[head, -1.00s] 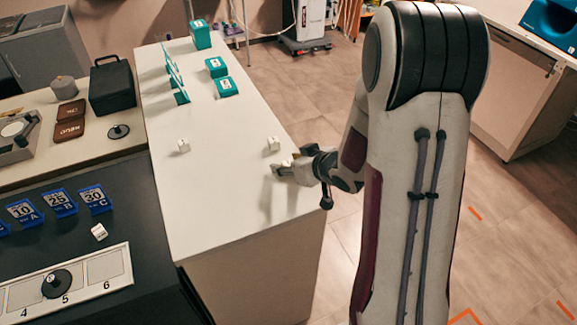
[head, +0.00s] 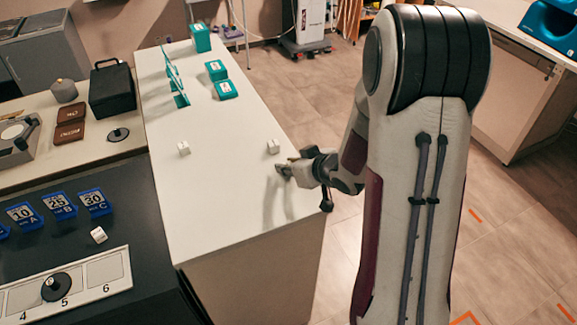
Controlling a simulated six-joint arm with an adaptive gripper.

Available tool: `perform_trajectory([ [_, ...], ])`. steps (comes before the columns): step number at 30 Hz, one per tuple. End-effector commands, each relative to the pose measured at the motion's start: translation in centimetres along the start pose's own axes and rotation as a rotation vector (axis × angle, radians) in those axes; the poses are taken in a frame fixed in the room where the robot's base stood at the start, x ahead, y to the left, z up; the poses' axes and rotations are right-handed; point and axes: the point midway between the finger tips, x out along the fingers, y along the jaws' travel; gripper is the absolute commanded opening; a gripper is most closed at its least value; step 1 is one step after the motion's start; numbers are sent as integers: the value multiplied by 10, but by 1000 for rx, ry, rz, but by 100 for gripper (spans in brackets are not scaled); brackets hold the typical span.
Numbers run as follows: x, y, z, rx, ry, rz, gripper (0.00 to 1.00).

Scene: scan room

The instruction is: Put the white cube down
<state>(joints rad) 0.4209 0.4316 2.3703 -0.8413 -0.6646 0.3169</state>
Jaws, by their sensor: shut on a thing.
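My gripper (head: 283,170) is over the right edge area of the white counter (head: 215,225), a little above its top, with its shadow falling on the surface to the left. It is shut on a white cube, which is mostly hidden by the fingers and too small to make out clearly. Another white cube (head: 273,146) sits on the counter just beyond the gripper, apart from it. A further white cube (head: 183,148) sits near the counter's left edge. One more white cube (head: 99,235) lies tilted on the dark console at lower left.
Teal boxes (head: 217,70) and a teal rack (head: 177,85) stand at the counter's far end. Blue numbered holders (head: 60,206) and a numbered panel with a black knob (head: 55,285) are at lower left. The counter's near and middle parts are clear.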

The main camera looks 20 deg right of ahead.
Motion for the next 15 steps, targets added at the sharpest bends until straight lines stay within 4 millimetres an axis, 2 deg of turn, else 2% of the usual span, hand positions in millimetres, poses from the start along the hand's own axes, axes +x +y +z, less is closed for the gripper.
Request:
perform_trajectory([
  [8, -11, 0, -16, -2, 4, 1, 3],
  [15, -28, 0, -38, -3, 3, 2, 3],
])
